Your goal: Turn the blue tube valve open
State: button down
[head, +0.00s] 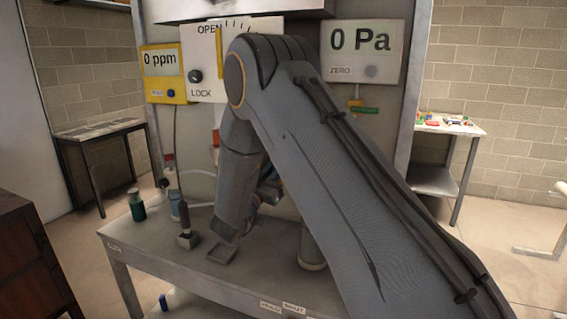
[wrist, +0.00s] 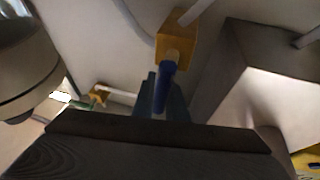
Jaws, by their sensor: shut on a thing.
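The blue tube valve shows in the wrist view as a brass block (wrist: 178,48) on a pale tube, with a blue handle (wrist: 166,84) pointing down toward my gripper. My gripper (wrist: 161,98) is shut on the blue handle, with its dark fingers on both sides of it. In the head view my arm covers the valve and most of the gripper; only a small part of the gripper (head: 270,188) shows beside the arm, and the handle's angle cannot be told there.
A green-handled valve (head: 364,109) sits under the 0 Pa gauge (head: 362,52). A yellow 0 ppm meter (head: 163,72) and OPEN/LOCK panel (head: 203,64) are at left.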

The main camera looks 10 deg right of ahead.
jog(key=c, duration=1.8)
grip_release()
jog(key=shift+o, duration=0.2)
jog(key=shift+s+f, duration=0.1)
jog(key=b+v, duration=0.2)
jog(key=v, duration=0.5)
jog(key=shift+s+a, duration=0.25)
jog(key=shift+a, duration=0.05)
